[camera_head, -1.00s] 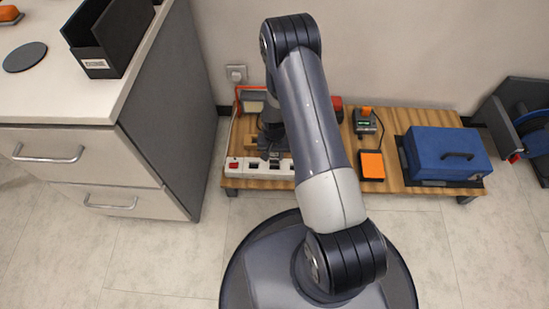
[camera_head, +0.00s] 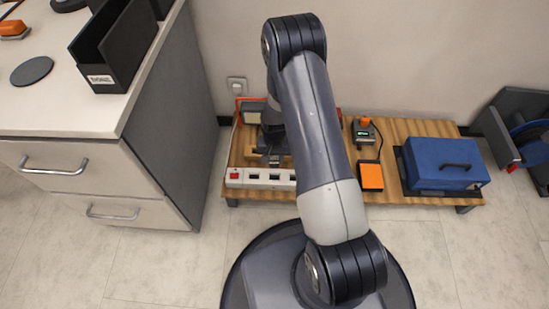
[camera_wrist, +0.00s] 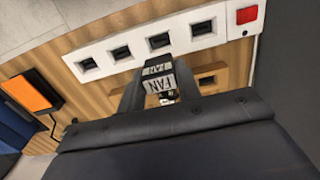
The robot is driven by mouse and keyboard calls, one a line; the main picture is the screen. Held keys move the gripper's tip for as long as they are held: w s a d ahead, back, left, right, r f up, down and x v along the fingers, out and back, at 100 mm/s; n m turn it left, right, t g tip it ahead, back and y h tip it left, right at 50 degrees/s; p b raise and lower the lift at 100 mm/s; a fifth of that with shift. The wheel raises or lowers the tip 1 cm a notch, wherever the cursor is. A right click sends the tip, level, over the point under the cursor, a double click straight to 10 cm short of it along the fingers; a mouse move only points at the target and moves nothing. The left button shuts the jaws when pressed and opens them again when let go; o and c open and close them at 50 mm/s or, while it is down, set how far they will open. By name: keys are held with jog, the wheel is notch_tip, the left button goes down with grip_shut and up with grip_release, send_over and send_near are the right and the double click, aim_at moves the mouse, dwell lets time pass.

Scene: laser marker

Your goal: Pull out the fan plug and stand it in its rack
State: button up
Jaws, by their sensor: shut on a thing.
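The fan plug (camera_wrist: 158,83), a pale block labelled FAN, is between the fingers of my gripper (camera_wrist: 157,92) in the wrist view. My gripper (camera_head: 273,160) is shut on it, just behind the white power strip (camera_head: 238,178). The strip also shows in the wrist view (camera_wrist: 139,46), with several dark sockets that look empty and a red switch (camera_wrist: 246,15). The plug appears clear of the sockets. A wooden rack (camera_wrist: 208,78) with dark slots lies partly hidden behind my gripper. The plug's lower end is hidden.
The low wooden bench (camera_head: 402,128) also holds an orange pad (camera_head: 371,176), a small device with an orange top (camera_head: 363,130) and a blue box (camera_head: 443,160). A drawer cabinet (camera_head: 165,150) stands close on the left. A wall socket (camera_head: 237,86) is behind.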

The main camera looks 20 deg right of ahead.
jog(key=w+a+b, duration=0.2)
jog(key=w, duration=0.5)
dwell(0.3)
jog(key=shift+w, duration=0.15)
jog(key=w+a+b, duration=0.1)
jog(key=w+b, duration=0.2)
jog(key=w, duration=0.4)
jog(key=shift+a, duration=0.35)
dwell(0.4)
jog(key=shift+f+b, duration=2.3)
jog(key=shift+f, duration=1.5)
